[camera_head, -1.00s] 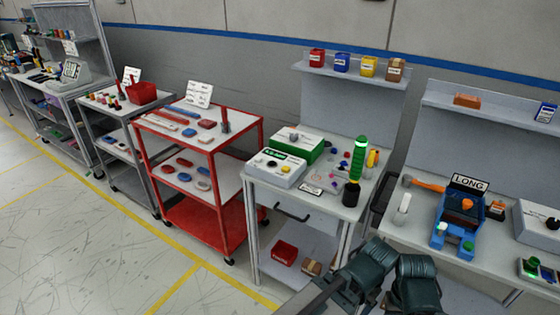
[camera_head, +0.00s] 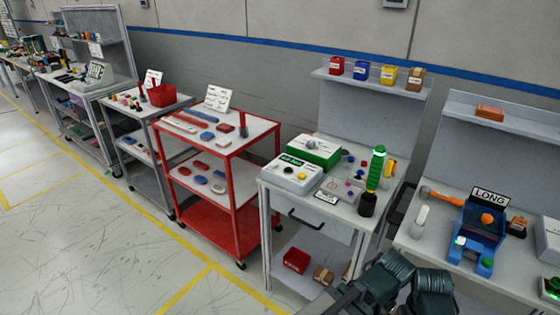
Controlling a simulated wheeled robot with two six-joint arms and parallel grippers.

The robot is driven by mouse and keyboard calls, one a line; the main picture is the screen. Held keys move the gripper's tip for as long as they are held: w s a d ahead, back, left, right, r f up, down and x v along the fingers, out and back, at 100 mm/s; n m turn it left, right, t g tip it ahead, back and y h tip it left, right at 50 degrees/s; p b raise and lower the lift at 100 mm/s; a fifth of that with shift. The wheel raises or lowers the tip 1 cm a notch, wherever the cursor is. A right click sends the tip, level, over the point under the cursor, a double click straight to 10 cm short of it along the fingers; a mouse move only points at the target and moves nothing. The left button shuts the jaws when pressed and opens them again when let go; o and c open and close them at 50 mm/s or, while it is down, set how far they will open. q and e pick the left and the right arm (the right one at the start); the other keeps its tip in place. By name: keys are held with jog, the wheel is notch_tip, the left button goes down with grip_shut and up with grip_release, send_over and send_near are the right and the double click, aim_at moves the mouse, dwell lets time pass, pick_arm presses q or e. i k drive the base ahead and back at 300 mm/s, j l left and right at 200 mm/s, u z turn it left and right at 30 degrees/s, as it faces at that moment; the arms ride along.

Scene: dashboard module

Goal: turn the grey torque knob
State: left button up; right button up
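A grey knob (camera_head: 311,142) sits on the white top of a green box (camera_head: 322,157) at the back left of the middle workbench. It looks like the torque knob, but its label is too small to read. In front of it is a white box (camera_head: 292,174) with a green-lettered display, a yellow button and a small dark knob. Dark arm links of mine show at the bottom edge, in front of the bench. Neither gripper's fingers are in view.
The middle bench (camera_head: 338,207) also holds a green-and-black stack light (camera_head: 375,178) and small coloured parts. A red cart (camera_head: 207,231) stands to its left. A bench with a blue LONG fixture (camera_head: 480,232) stands to its right. Open floor lies at left.

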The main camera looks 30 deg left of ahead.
aim_at(310, 145)
jog(key=i+j+u, duration=0.25)
jog(key=j+u, duration=0.2)
jog(key=i+j+u, duration=0.2)
jog(key=i+u, duration=0.15)
jog(key=u, duration=0.15)
